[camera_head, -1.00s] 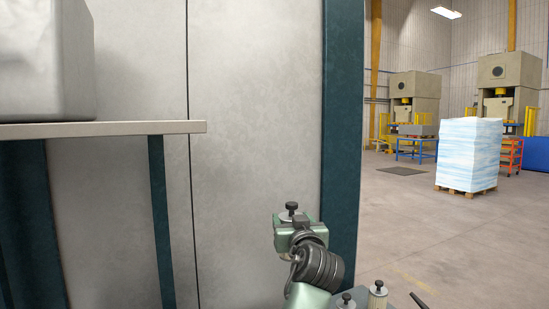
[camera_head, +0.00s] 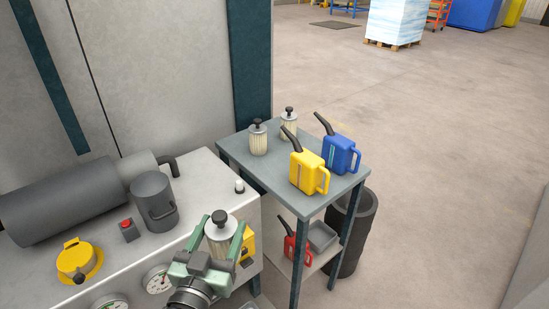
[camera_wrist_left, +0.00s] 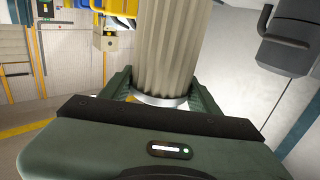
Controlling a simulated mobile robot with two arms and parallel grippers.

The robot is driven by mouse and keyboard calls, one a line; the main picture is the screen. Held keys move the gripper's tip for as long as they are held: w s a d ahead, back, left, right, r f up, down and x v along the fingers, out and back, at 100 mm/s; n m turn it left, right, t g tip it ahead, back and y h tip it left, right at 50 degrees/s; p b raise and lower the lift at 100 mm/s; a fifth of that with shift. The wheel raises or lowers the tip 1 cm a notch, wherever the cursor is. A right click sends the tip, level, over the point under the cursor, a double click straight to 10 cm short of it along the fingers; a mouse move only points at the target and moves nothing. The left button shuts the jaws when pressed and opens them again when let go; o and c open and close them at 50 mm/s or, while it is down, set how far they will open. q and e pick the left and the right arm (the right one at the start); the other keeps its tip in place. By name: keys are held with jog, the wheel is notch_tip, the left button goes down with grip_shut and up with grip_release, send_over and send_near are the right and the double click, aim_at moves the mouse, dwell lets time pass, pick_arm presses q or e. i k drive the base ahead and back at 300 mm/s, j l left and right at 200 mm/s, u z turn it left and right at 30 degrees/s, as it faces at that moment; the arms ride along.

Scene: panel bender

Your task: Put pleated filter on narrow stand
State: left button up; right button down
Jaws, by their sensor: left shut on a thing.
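My left gripper (camera_head: 222,240) is shut on a pleated filter (camera_head: 220,228), a cream ribbed cylinder with a grey cap and black knob. The filter is held roughly upright in front of the white machine top. In the left wrist view the pleats of this filter (camera_wrist_left: 168,50) rise between the green jaws. A narrow grey stand (camera_head: 238,153) with dark legs is to the right of and beyond the gripper. Two similar filters, one nearer (camera_head: 258,140) and one farther (camera_head: 288,128), stand on its top. My right gripper is not in view.
A yellow can (camera_head: 308,172) and a blue can (camera_head: 341,154) occupy the stand's right part. A red can (camera_head: 296,248) and grey tray (camera_head: 322,236) are on its lower shelf.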

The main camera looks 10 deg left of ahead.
aim_at(287, 159)
jog(key=i+l, duration=0.2)
jog(key=l, duration=0.15)
jog(key=i+l+u, duration=0.1)
jog(key=l, duration=0.25)
jog(key=i+l, duration=0.3)
jog(key=i+l+u, duration=0.1)
jog(key=l, duration=0.3)
jog(key=i+l, duration=0.25)
jog(key=i+l+u, duration=0.1)
jog(key=l, duration=0.4)
jog(key=i, duration=0.1)
